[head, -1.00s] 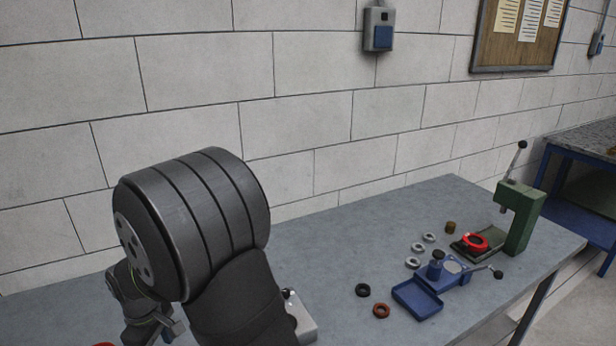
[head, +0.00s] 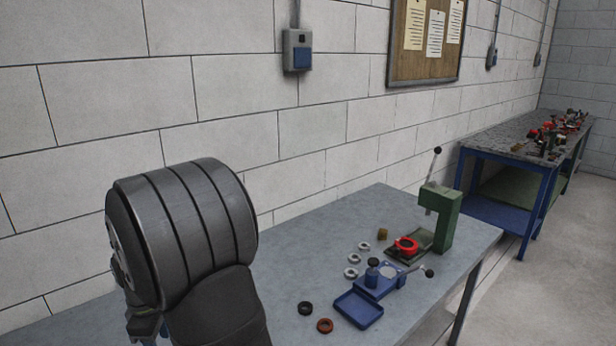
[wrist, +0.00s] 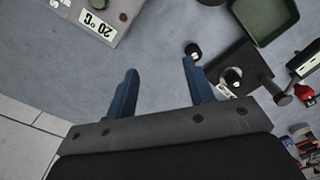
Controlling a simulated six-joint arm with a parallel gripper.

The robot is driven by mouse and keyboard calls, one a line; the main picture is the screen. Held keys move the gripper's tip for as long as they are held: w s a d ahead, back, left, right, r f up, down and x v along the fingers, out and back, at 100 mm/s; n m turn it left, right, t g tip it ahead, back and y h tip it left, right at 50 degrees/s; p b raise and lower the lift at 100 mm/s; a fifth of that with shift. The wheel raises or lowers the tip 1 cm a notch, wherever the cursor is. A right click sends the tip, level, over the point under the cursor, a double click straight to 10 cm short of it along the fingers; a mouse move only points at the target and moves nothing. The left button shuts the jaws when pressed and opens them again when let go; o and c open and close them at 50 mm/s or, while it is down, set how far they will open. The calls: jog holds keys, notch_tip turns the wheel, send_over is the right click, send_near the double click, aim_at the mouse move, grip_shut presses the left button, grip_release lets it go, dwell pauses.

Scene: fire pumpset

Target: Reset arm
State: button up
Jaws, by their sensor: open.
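My gripper (wrist: 159,82) shows in the wrist view with its two blue fingers spread apart and nothing between them. It hangs over a grey bench top. In the head view my dark arm fills the lower left and hides most of what is behind it, so the fingers do not show there. In the wrist view, a small black cylinder (wrist: 193,50) lies just beyond the right finger. A dark block with a round knob (wrist: 232,77) stands to the right of that finger.
The wrist view shows a grey box labelled 20°C (wrist: 100,22) and a green tray (wrist: 265,18). In the head view, the bench (head: 260,240) holds a green press (head: 440,218), a blue fixture (head: 360,308) and several rings. A cluttered blue-legged table (head: 480,152) stands farther right.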

jog(key=w+d+f, duration=0.1)
jog(key=w+d, duration=0.1)
jog(key=w, duration=0.3)
jog(key=s+a+f, duration=0.1)
jog(key=a+f, duration=0.1)
jog(key=a, duration=0.1)
jog(key=s+a+f, duration=0.2)
jog(key=a, duration=0.2)
jog(key=s+a+f, duration=0.1)
jog(key=a+f, duration=0.2)
jog(key=a, duration=0.1)
jog(key=shift+s+f, duration=0.1)
jog(key=shift+s, duration=0.1)
jog(key=shift+a+f, duration=0.25)
jog(key=shift+f, duration=1.25)
